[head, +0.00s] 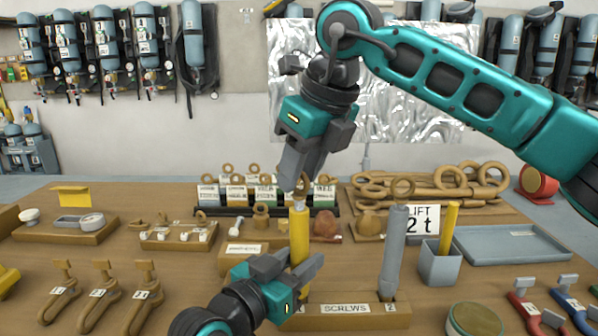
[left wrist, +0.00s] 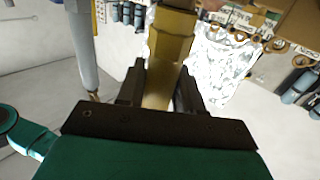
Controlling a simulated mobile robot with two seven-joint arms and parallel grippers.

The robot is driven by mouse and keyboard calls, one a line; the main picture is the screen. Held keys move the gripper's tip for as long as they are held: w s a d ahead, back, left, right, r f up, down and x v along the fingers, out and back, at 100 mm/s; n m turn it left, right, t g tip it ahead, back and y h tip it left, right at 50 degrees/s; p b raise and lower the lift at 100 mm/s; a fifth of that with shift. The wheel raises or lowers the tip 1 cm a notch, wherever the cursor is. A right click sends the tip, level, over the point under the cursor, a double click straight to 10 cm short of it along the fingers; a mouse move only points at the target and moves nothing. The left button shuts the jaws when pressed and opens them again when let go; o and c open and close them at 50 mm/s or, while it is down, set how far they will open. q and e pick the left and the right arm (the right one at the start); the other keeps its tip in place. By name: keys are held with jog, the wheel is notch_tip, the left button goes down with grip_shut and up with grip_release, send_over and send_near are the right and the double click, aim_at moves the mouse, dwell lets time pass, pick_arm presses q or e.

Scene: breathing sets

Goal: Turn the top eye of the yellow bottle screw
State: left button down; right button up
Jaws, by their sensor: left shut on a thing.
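The yellow bottle screw (head: 299,232) stands upright at the wooden block marked SCREWS (head: 345,309). My left gripper (head: 298,270) is shut on its body below the middle. In the left wrist view the yellow body (left wrist: 168,55) runs between the two dark fingers. My right gripper (head: 294,188) points down at the top of the bottle screw, its fingertips at the top end. The top eye is hidden or too small to make out there, and I cannot tell whether the right fingers grip it.
A grey bottle screw (head: 393,250) stands at the right of the same block, with a grey cup (head: 441,264) holding a yellow rod behind it. Shackles (head: 101,285) lie at the left. A blue-grey tray (head: 510,244) is at the right. Labelled boxes stand behind.

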jog(key=shift+w+a+f, duration=0.1)
jog(key=shift+f, duration=0.25)
jog(key=shift+c, duration=0.3)
grip_shut()
